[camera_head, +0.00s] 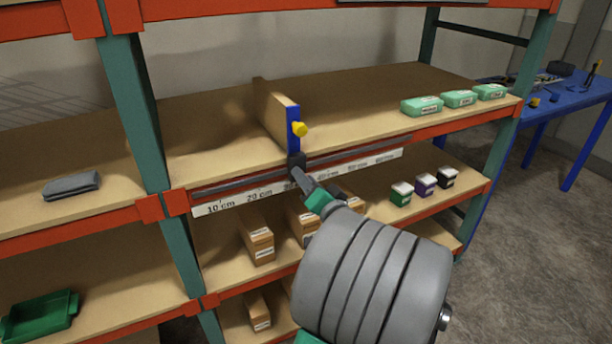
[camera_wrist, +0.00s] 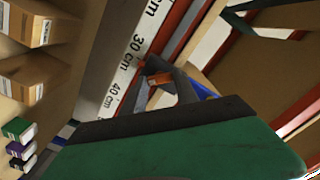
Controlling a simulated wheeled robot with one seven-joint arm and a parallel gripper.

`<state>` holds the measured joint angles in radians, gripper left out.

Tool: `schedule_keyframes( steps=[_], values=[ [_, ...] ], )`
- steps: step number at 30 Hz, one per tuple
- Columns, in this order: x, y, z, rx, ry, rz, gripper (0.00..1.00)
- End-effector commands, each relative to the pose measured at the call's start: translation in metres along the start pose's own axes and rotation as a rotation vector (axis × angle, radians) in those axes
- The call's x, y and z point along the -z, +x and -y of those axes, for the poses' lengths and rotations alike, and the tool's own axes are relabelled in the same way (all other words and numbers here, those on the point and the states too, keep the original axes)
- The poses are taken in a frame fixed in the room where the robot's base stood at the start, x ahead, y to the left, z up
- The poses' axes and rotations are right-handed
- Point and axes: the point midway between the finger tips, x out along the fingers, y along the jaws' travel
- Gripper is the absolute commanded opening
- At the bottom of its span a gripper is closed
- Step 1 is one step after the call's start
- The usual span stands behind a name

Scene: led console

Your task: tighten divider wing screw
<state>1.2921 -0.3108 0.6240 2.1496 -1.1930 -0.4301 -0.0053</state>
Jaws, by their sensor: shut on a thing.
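The divider (camera_head: 273,108) is an upright wooden panel with a blue front strip (camera_head: 293,143). It stands on the upper shelf, and a yellow knob (camera_head: 299,129) sticks out of the strip. My gripper (camera_head: 297,162) is at the foot of the strip, at the front rail. It is shut on the wing screw, which its dark fingers hide in the head view. In the wrist view an orange piece (camera_wrist: 160,78), apparently the wing screw, shows between the fingers beside the 30 cm mark. How far it is turned cannot be told.
A white centimetre scale (camera_head: 240,201) runs along the shelf front under the rail. Green boxes (camera_head: 422,105) stand at the shelf's right end. Cardboard boxes (camera_head: 257,240) and small dark-and-white boxes (camera_head: 425,185) are on the shelf below. A green post (camera_head: 140,115) stands left of the divider.

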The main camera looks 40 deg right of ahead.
Motion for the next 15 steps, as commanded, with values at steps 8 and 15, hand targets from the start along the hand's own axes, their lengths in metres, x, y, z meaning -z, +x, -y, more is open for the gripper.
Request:
schedule_keyframes(
  steps=[8, 15],
  values=[
    [0.0016, -0.0003, 0.0019, -0.002, 0.264, 0.001, 0.0],
    [0.0015, -0.0004, 0.0019, -0.003, 0.493, 0.001, 0.0]
  ],
)
